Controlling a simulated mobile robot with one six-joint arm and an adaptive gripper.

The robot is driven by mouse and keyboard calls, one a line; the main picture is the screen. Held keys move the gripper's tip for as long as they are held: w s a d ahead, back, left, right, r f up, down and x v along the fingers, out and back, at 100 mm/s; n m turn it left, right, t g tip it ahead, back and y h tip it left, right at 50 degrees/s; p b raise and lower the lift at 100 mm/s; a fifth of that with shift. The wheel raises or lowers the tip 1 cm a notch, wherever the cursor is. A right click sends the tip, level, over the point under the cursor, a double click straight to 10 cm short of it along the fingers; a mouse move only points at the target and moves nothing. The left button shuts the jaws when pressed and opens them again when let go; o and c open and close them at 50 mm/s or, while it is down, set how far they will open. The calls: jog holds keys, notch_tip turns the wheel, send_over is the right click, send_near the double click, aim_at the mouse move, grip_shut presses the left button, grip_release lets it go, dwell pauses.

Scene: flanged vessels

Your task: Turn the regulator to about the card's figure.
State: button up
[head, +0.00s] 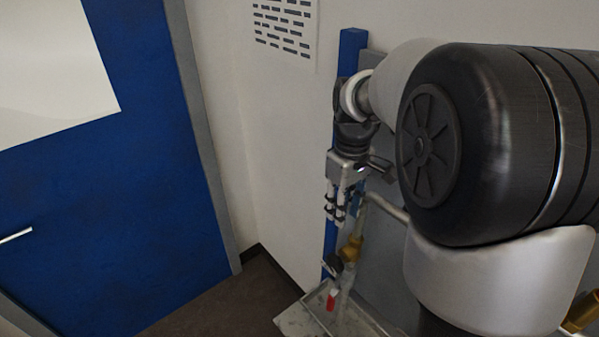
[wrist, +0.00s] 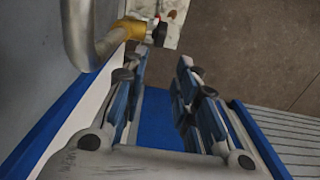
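My gripper (head: 336,214) points down beside the blue post in the head view. In the wrist view its two fingers (wrist: 164,62) stand apart with nothing held between them. A brass fitting (head: 353,247) with a dark round knob (head: 332,265) sits on a pipe just below the gripper in the head view. The same brass fitting (wrist: 131,28) and dark knob (wrist: 160,32) show beyond the fingertips in the wrist view, apart from them. I cannot tell for certain that this is the regulator. No readable figure or dial shows, and no card is clearly identifiable.
A grey metal pipe (wrist: 78,35) bends close to the left finger. A red handle (head: 331,299) hangs lower, over a metal tray (head: 300,322). The blue post (head: 351,48) stands behind my gripper.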

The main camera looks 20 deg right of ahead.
aim_at(336, 257)
notch_tip(336, 257, down, 17)
jog(key=shift+a+f+b, duration=0.1)
jog(key=shift+f+b, duration=0.1)
jog(key=shift+b, duration=0.45)
jog(key=shift+c, duration=0.5)
grip_shut()
